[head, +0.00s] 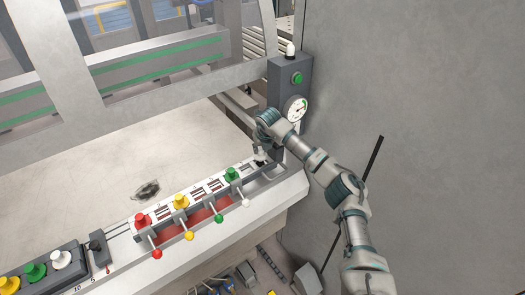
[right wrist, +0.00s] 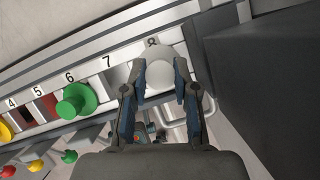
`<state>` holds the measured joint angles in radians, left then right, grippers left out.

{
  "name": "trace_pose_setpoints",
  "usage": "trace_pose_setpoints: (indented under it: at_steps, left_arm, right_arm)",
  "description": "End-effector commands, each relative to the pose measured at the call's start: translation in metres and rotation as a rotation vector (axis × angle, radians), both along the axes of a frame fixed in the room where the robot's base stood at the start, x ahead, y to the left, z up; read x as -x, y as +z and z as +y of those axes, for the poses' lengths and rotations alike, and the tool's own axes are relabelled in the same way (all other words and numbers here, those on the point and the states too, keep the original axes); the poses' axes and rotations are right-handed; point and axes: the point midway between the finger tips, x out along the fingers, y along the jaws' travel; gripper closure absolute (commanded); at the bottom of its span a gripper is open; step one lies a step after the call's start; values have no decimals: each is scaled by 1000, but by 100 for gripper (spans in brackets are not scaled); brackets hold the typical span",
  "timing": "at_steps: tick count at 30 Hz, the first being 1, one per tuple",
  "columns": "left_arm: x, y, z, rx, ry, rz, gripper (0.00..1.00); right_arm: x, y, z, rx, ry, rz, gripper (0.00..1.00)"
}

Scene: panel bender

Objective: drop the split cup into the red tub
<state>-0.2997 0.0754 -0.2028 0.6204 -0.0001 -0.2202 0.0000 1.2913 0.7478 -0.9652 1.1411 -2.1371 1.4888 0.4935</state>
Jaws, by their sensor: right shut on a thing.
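My right gripper (head: 261,158) is at the right end of the row of coloured knobs. In the right wrist view this gripper (right wrist: 160,88) has its two fingers on either side of a white round-topped thing (right wrist: 158,66) and is shut on it, by the number 8. It looks like a white knob at the panel; I cannot tell whether it is fixed there. I cannot make out a split cup or a red tub. My left gripper is not in view.
Red (head: 142,220), yellow (head: 181,202) and green (head: 231,175) knobs stand on the numbered panel, with ball-ended levers in front. A grey post with a gauge (head: 295,108) stands beside my right arm.

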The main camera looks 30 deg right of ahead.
Motion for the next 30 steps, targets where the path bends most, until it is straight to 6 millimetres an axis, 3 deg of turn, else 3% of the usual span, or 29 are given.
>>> trace_pose_setpoints:
  at_steps: [30]
  left_arm:
    - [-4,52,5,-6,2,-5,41]
  right_arm:
    - [-1,66,-2,-2,-1,5,100]
